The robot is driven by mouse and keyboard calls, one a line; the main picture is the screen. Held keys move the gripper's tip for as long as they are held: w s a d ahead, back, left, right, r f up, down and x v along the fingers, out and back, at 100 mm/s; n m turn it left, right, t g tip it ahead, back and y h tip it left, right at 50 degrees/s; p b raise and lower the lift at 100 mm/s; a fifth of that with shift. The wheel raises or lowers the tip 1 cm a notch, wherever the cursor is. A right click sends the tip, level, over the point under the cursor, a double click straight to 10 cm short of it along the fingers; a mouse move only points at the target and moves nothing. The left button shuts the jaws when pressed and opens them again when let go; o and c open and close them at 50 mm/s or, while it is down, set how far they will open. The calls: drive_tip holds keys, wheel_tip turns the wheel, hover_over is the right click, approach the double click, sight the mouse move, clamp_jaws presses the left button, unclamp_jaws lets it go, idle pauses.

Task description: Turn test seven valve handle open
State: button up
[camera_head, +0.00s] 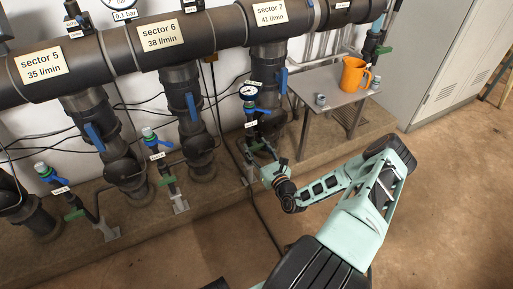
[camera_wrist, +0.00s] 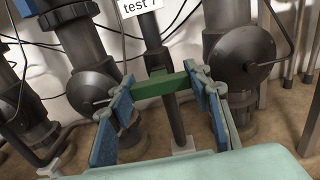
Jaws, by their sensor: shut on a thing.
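The test 7 valve handle is a green bar (camera_wrist: 160,86) lying crosswise on a thin dark vertical pipe (camera_wrist: 176,124). It shows in the middle of the wrist view, below a white "test 7" label (camera_wrist: 141,17). My gripper (camera_wrist: 162,98) has a blue-padded finger at each end of the bar and is shut on it. In the head view my gripper (camera_head: 259,152) is at the low pipe under the sector 7 branch, and it largely hides the handle.
Thick grey pipes flank the thin pipe closely. A metal side table (camera_head: 325,84) with an orange jug (camera_head: 354,74) stands to the right. Similar green-handled test valves (camera_head: 166,181) stand to the left. Open floor (camera_head: 430,210) lies at the right.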

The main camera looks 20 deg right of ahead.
drive_tip(key=shift+c, duration=0.5)
drive_tip(key=shift+m, duration=0.4)
drive_tip(key=m+p, duration=0.1)
drive_tip(key=m, duration=0.2)
drive_tip(key=shift+r+p, duration=0.1)
drive_tip(key=shift+p, duration=0.3)
drive_tip(key=m+p, duration=0.1)
drive_tip(key=m, duration=0.8)
drive_tip(key=shift+m, duration=0.4)
drive_tip(key=m, duration=0.4)
drive_tip(key=shift+m, duration=0.3)
drive_tip(key=o, duration=1.2)
